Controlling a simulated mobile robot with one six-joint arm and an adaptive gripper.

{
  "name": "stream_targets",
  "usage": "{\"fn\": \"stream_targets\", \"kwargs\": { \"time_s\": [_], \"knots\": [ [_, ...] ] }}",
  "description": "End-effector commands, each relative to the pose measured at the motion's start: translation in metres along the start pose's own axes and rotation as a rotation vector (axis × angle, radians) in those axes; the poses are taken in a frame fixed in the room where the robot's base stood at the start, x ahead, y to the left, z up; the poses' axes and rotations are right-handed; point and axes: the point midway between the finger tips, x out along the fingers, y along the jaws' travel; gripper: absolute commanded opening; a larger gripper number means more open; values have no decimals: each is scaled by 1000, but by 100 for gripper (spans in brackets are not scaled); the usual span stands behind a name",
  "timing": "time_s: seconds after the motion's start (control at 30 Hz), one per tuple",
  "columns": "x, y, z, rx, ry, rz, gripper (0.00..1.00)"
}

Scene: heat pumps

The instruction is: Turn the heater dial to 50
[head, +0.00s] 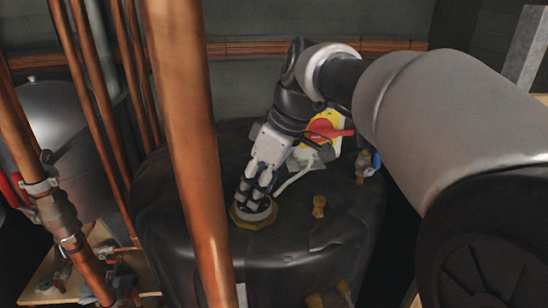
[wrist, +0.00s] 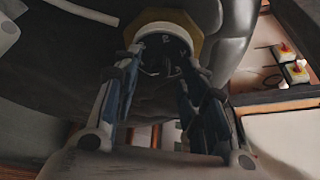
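The heater dial (head: 254,214) is a round white-rimmed knob on a brass-coloured octagonal base, on top of the black tank (head: 300,250). My gripper (head: 256,197) points down at it from above, its fingertips at the dial. In the wrist view the white dial rim (wrist: 163,30) shows at the far end of my gripper (wrist: 161,62). The two fingers are apart, one towards each side of the dial. I cannot tell whether they press on it. The dial's scale and setting cannot be read; my fingers hide part of its face.
A thick copper pipe (head: 190,130) stands upright in front of the tank, just left of the dial. A red-handled switch on a yellow plate (head: 332,127) is behind my wrist. Small brass fittings (head: 319,206) lie right of the dial. More copper pipes are at the left.

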Motion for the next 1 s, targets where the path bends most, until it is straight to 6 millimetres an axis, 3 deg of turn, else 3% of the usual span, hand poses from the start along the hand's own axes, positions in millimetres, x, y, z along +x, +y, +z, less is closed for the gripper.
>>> {"fn": "stream_targets", "kwargs": {
  "time_s": [0.5,0.7,1.0],
  "knots": [
    [-98,1,0,0,2,4,39],
    [-112,0,0,1,1,2,39],
    [-113,0,0,1,1,2,39]
  ]
}}
